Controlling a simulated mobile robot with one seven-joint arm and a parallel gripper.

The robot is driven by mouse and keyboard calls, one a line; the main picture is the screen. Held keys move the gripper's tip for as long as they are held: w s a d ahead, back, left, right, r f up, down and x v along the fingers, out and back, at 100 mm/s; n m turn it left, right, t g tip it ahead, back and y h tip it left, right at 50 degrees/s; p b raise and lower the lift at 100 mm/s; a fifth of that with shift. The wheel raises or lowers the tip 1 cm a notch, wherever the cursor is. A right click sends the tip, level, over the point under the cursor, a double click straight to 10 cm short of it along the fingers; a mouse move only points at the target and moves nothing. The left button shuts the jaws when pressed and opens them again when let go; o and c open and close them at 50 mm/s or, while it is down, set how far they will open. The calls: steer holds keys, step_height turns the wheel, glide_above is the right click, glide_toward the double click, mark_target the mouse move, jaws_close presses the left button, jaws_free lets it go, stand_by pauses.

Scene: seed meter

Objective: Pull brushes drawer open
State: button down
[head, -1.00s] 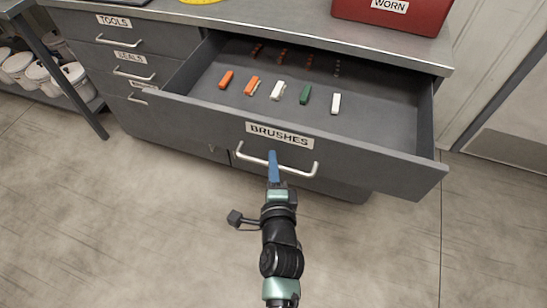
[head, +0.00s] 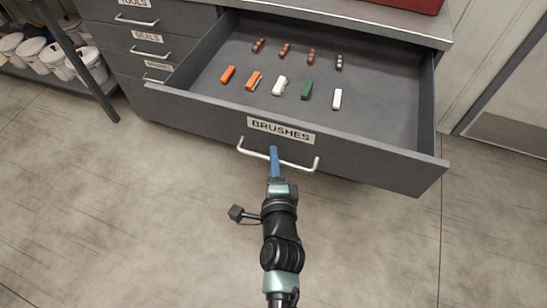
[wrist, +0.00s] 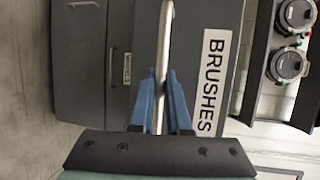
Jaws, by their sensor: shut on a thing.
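The brushes drawer (head: 400,165) is pulled well out of the grey cabinet, with its label (head: 281,130) on the front. Inside lie two rows of small brushes, such as an orange one (head: 228,75), a green one (head: 307,90) and a white one (head: 337,99). The drawer's silver bar handle (head: 300,167) runs below the label. My gripper (head: 274,150) is at the middle of this handle. In the wrist view its blue fingers (wrist: 160,95) stand on either side of the handle bar (wrist: 165,40), shut on it.
Smaller drawers, one labelled seals (head: 147,37), are shut at the left. White buckets (head: 88,65) stand on a low shelf at far left. A red box (head: 412,3) sits on the countertop. The floor in front is clear.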

steer(key=c, duration=1.2)
jaws_free()
steer(key=shift+o, duration=0.2)
steer(key=shift+s, duration=0.1)
steer(key=v, duration=1.2)
steer(key=shift+s, duration=0.35)
steer(key=shift+r, duration=0.1)
